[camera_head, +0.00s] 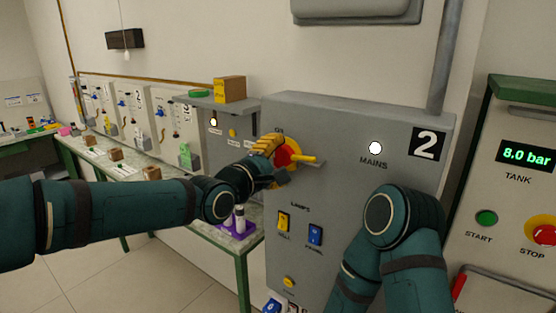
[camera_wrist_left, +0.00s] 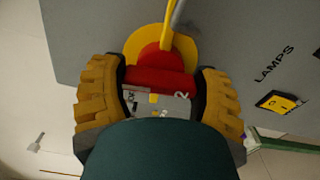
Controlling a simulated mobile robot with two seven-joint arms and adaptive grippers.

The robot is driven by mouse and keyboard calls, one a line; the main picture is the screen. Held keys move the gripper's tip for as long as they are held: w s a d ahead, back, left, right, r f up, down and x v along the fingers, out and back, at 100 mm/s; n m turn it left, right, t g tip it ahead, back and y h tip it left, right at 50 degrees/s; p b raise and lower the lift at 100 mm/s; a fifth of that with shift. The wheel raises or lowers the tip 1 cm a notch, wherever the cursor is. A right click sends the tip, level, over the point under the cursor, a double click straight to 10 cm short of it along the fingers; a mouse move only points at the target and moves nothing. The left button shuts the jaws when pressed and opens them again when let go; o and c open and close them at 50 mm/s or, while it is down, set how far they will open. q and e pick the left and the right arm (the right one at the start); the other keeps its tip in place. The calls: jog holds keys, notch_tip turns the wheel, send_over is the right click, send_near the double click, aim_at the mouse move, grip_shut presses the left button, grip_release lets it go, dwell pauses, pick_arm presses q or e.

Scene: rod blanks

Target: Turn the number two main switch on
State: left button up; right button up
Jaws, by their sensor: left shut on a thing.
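The number two main switch is a red rotary knob (camera_head: 291,151) on a yellow disc, on the grey cabinet (camera_head: 350,190) marked 2. A yellow lever (camera_head: 307,160) sticks out from it to the right. My left gripper (camera_head: 274,161) is at the switch. In the left wrist view, its yellow pads (camera_wrist_left: 161,92) lie on both sides of the red knob (camera_wrist_left: 161,79), shut on it. The yellow disc (camera_wrist_left: 147,46) shows behind. The gripper hides part of the knob and the marks around it. The white MAINS lamp (camera_head: 375,148) looks lit. My right gripper is out of view.
The cabinet also carries a yellow lamp switch (camera_head: 284,221) and a blue lamp switch (camera_head: 315,234). A tank panel (camera_head: 520,180) with START and STOP buttons stands at the right. A bench (camera_head: 200,222) with several small items runs left. My right arm covers the cabinet's lower right.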

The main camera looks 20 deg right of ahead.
pick_arm(q)
jog(key=shift+f+m+b, duration=0.15)
jog(key=shift+m+b, duration=0.45)
jog(key=shift+b, duration=0.1)
jog(key=shift+m+b, duration=0.35)
jog(key=shift+m, duration=0.15)
jog(key=o, duration=1.3)
jog(key=shift+o, duration=0.2)
jog(key=v, duration=1.2)
